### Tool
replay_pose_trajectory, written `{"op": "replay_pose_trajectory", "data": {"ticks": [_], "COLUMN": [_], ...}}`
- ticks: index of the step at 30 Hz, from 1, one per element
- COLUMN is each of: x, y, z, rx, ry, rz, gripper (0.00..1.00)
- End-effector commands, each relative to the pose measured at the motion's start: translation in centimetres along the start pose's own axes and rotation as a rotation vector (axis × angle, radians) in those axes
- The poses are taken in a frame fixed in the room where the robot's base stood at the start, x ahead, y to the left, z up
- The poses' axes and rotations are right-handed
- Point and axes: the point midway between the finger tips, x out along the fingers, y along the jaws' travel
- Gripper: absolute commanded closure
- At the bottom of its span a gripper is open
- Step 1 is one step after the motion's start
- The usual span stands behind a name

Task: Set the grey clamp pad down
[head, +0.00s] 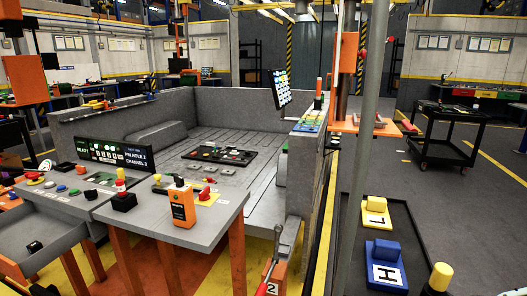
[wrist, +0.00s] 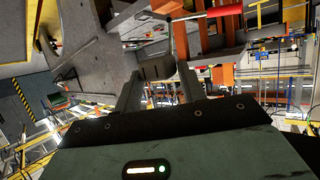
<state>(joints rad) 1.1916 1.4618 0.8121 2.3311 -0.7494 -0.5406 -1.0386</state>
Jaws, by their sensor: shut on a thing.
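In the wrist view my gripper (wrist: 156,80) is closed around a small dark grey block (wrist: 155,69), which looks like the grey clamp pad. The block sits between the two fingertips and spans the gap. Its far side and whatever lies directly beyond it are hard to make out. The wrist picture is strongly tilted, and no surface is seen touching the pad. I cannot pick out my gripper or the held pad in the head view.
In the head view a grey bench (head: 215,222) on orange legs holds a black-and-orange device (head: 182,205). Behind it is a large grey slotted bed (head: 255,140). A grey pole (head: 362,150) rises at centre right. A black tray holds blue (head: 385,268) and yellow (head: 376,218) blocks. A black cart (head: 445,145) stands beyond open floor.

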Motion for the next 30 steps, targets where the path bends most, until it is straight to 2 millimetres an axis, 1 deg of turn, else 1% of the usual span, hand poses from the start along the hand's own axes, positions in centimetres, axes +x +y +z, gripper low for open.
{"op": "replay_pose_trajectory", "data": {"ticks": [4, 10, 14, 20, 23, 30], "x": [-0.6, -1.1, -0.8, -0.3, -0.6, -2.3], "y": [0.6, 1.2, 0.8, -0.5, -0.9, -1.5], "z": [0.2, 0.4, 0.6, 2.0, 2.9, 4.5], "rx": [0.038, 0.07, 0.091, 0.148, 0.181, 0.242], "ry": [-0.002, 0.001, 0.002, -0.002, -0.002, -0.001], "rz": [0.097, 0.171, 0.214, 0.351, 0.432, 0.585], "gripper": [0.82, 0.82, 0.82, 0.82, 0.82, 0.82]}}
